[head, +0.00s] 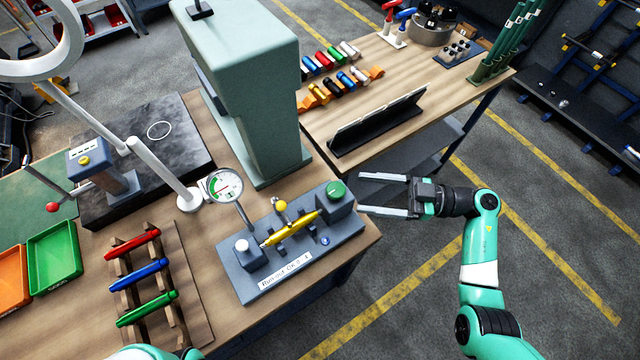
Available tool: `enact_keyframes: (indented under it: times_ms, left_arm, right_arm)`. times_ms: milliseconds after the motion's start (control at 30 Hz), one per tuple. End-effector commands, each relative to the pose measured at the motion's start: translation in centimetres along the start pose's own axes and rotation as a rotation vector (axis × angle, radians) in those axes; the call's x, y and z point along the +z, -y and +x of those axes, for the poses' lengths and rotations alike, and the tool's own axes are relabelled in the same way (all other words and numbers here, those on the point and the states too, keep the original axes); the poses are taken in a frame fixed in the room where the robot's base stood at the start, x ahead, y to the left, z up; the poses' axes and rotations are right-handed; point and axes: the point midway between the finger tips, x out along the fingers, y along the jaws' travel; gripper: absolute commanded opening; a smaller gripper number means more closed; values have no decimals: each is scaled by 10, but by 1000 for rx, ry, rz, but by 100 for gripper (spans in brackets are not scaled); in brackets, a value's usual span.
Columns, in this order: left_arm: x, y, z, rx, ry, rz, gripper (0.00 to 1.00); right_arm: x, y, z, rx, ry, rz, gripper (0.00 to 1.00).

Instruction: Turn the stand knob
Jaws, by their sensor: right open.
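The grey stand (290,252) sits near the front right edge of the wooden bench and has a label starting "Run-out". A yellow spindle-shaped part (292,228) lies across the stand's supports. A dial gauge (225,186) stands above its left part. My right gripper (364,194) is open and empty, just right of the knob, with its two fingers pointing left towards it. The fingers appear apart from the knob. My left gripper is out of view.
A wooden rack (150,290) with red, blue and green parts stands left of the stand. A tall pale green machine (250,95) rises behind it. A second table (420,125) with a black tray and coloured parts is behind my right gripper.

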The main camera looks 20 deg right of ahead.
Motion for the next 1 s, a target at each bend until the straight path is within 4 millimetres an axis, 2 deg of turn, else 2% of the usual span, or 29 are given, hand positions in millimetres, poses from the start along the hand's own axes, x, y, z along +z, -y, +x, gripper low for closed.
enact_keyframes:
  times_ms: [300,433,600,833,867,1000]
  left_arm:
    - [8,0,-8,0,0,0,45]
    - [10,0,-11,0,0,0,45]
    - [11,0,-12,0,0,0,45]
    - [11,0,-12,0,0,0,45]
    - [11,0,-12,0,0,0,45]
    - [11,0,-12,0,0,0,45]
  right_arm:
    - [2,2,69,-4,0,-3,80]
    - [1,1,92,-3,-1,-3,80]
    - [0,1,105,1,-1,-3,80]
    - [0,1,106,1,-1,-2,80]
    - [0,1,106,1,-1,-2,77]
    - [0,1,106,1,-1,-2,51]
